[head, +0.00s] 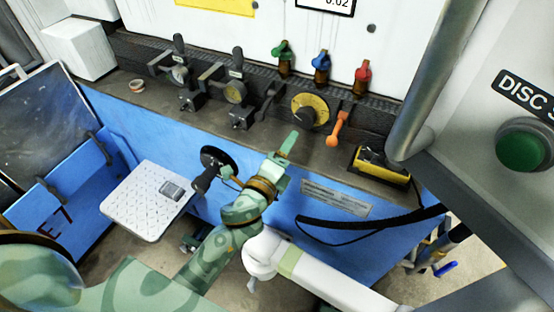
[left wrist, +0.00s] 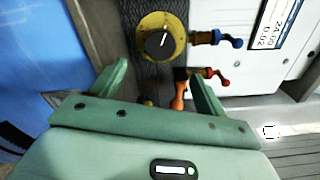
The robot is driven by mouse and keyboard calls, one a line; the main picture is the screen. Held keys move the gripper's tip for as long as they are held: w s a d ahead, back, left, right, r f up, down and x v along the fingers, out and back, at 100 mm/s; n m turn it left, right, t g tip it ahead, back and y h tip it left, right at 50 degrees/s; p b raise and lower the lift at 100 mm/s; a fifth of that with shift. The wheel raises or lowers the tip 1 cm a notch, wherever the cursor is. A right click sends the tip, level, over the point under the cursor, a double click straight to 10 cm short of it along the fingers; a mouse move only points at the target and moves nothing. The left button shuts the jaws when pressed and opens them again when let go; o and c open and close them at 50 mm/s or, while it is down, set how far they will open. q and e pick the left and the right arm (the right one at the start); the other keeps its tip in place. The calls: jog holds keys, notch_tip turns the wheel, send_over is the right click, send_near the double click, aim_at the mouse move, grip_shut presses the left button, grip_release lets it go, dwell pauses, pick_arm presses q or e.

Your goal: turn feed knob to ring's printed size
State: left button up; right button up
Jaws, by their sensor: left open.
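The feed knob is a black knob with a pale pointer line on a round yellow dial (head: 311,108), on the machine's dark front ledge. The dial also shows in the left wrist view (left wrist: 151,30), the black knob (left wrist: 160,43) at its middle. My left gripper (head: 286,154), green, is just in front of and below the dial, apart from it. In the left wrist view its two fingers (left wrist: 158,76) are spread with nothing between them, and the knob lies beyond the tips. A small ring-shaped piece (head: 137,85) lies at the ledge's left; no print on it is readable.
An orange lever (head: 337,129) stands right of the dial. Green (head: 283,54), blue (head: 321,64) and red (head: 362,76) valve handles stand behind. A black handwheel (head: 219,160) is left of my gripper. A yellow-and-black box (head: 381,166) and a grey pipe (head: 440,80) are at right.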

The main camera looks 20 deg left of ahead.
pick_arm(q)
jog(key=s, duration=0.4)
jog(key=shift+a, duration=0.1)
jog(key=shift+f, duration=0.1)
jog(key=s+f+n+g, duration=0.3)
jog(key=s+f, duration=0.1)
jog(key=f, duration=0.6)
jog(key=s+f+n+g, duration=0.3)
jog(key=s+f, duration=0.2)
jog(key=f, duration=0.6)
jog(key=s+f+n+g, duration=0.2)
jog(key=s+f+g, duration=0.15)
jog(key=f, duration=0.65)
jog(key=s+a+f+n+g, duration=0.2)
jog(key=s+f, duration=0.3)
jog(key=s, duration=0.5)
jog(key=s+a+f+n+g, duration=0.2)
jog(key=s+f+n, duration=0.3)
jog(key=s, duration=0.6)
jog(key=s+a+f+n+g, duration=0.3)
jog(key=s+f+g, duration=0.1)
jog(key=s, duration=0.6)
jog(key=shift+s+f+y, duration=0.3)
jog(key=shift+s+f, duration=0.05)
jog(key=shift+f, duration=0.35)
